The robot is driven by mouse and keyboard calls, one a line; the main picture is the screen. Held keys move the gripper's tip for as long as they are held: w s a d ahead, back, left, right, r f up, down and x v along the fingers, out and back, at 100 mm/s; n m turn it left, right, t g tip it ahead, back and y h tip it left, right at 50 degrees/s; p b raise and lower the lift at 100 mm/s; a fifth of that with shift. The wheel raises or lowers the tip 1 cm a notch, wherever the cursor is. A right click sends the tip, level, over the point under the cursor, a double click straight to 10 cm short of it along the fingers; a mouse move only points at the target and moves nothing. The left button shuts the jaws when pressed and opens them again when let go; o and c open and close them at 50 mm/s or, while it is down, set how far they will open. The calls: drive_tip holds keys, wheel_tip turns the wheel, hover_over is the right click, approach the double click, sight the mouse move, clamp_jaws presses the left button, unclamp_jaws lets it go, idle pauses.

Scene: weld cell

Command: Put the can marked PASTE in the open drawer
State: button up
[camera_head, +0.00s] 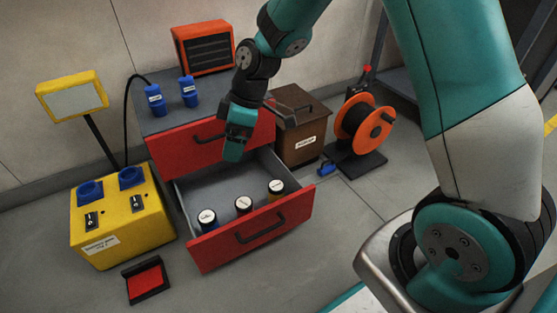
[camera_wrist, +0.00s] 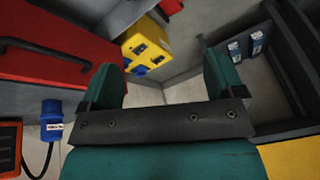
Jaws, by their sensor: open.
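The open drawer (camera_head: 250,238) is the lower one of a red and grey cabinet, pulled out toward the front. Three cans with white lids stand in it: a blue one (camera_head: 208,219) at left, a dark one (camera_head: 243,205) in the middle and one with a yellowish band (camera_head: 276,188) at right. Two blue items with white labels, one at left (camera_head: 154,100) and one at right (camera_head: 189,92), stand on the cabinet top. I cannot read PASTE on any of them. My gripper (camera_head: 233,150) is open above the drawer's back part; no object shows between its fingers (camera_wrist: 162,82).
A yellow box (camera_head: 122,215) with blue sockets stands left of the drawer, a small red-and-black tray (camera_head: 147,279) in front of it. A brown box (camera_head: 303,130) and an orange reel (camera_head: 364,123) stand to the right. Floor in front of the drawer is clear.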

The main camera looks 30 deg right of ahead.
drive_tip(key=s+r+m, duration=0.2)
drive_tip(key=s+r, duration=0.2)
drive_tip(key=s, duration=0.4)
drive_tip(key=s+a+r+m, duration=0.1)
drive_tip(key=s+r+m, duration=0.1)
drive_tip(key=s+r, duration=0.3)
drive_tip(key=s+a+r+m, duration=0.1)
drive_tip(key=s+r, duration=0.4)
drive_tip(key=s, duration=0.5)
drive_tip(key=shift+s+r+m, duration=0.15)
drive_tip(key=shift+s+m, duration=0.15)
drive_tip(key=shift+m, duration=0.1)
drive_tip(key=shift+a, duration=0.15)
